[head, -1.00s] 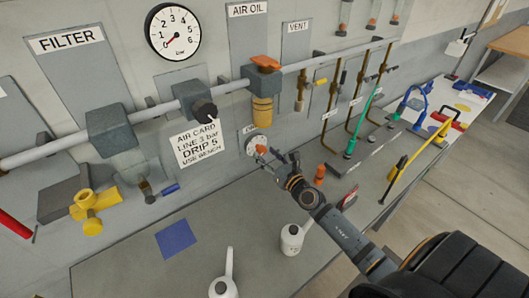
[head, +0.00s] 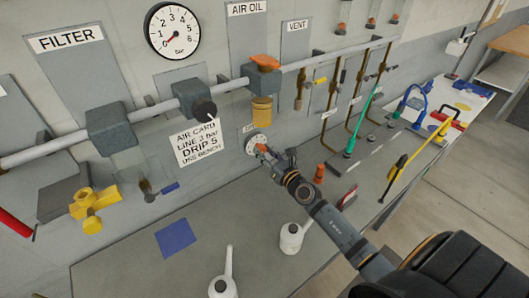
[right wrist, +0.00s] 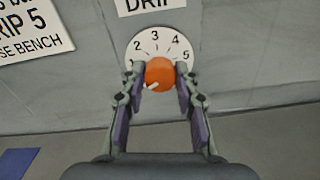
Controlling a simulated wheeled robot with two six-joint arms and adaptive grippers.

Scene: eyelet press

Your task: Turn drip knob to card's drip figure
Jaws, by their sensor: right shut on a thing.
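The orange drip knob (right wrist: 160,72) sits on a white round dial (right wrist: 146,42) on the wall, under a DRIP label. The figures 2, 3, 4 and 5 show; the lower dial is hidden by the knob and fingers. The knob's white mark points down-left, below the 2. My right gripper (right wrist: 159,76) is shut on the knob, a finger on each side; the head view also shows it at the dial (head: 256,138). The air card (head: 198,142) reads "LINE 3 bar, DRIP 5, USE BENCH". My left gripper is not in view.
A pressure gauge (head: 172,31) hangs above the pipe. The orange-capped air oil unit (head: 262,108) is above the dial. Two white oil cans (head: 291,238) and an orange cone-like piece (head: 319,173) stand on the bench below. The blue square (head: 176,238) lies flat.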

